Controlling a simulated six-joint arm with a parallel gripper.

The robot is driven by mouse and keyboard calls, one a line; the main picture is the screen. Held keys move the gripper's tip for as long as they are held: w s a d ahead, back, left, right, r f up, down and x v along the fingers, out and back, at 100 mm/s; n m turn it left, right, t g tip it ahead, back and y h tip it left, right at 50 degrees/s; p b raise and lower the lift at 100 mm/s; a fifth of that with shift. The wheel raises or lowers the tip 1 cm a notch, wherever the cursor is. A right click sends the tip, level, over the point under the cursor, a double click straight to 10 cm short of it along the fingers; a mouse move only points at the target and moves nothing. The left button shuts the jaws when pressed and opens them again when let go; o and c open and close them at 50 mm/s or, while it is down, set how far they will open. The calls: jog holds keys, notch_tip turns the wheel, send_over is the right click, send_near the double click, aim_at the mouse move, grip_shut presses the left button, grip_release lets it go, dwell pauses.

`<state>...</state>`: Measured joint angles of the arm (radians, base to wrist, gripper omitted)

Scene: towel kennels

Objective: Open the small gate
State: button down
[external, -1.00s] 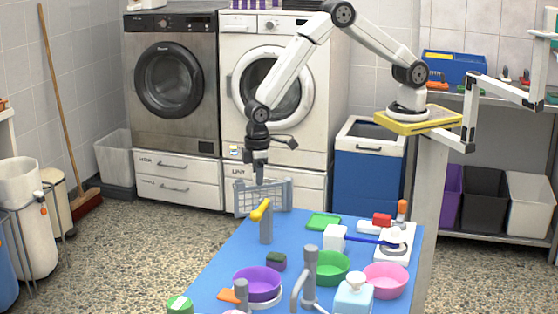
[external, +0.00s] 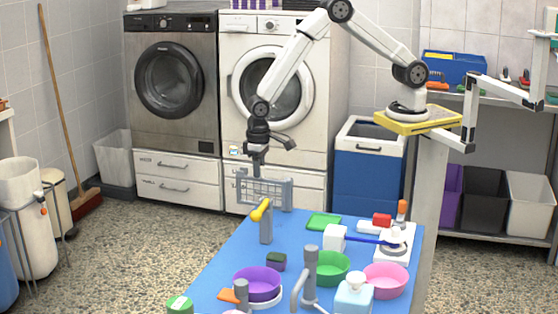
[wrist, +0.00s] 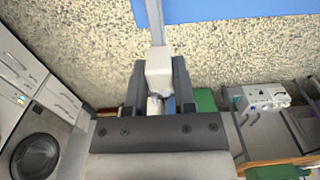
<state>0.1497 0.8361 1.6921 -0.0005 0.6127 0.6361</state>
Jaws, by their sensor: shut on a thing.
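The small gate (external: 279,193) is a grey lattice panel at the far left edge of the blue table. My gripper (external: 256,170) points down at the gate's top edge in the external view. In the wrist view my gripper (wrist: 157,78) has its two dark fingers on either side of a white block (wrist: 158,65), with a grey bar (wrist: 157,28) running from it toward the blue table. The block seems to be the gate's handle, and the jaws are shut on it. The gate's hinge is not clear to see.
A grey post with a yellow lever (external: 260,210) stands just in front of the gate. The blue table (external: 225,262) holds a purple bowl (external: 257,283), a green bowl (external: 330,268) and a pink bowl (external: 385,280). Washing machines stand behind; the floor left of the gate is clear.

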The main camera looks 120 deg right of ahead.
jog(key=shift+c, duration=2.2)
grip_release()
jog(key=shift+r, duration=0.1)
jog(key=shift+r, duration=3.8)
jog(key=shift+s, duration=0.1)
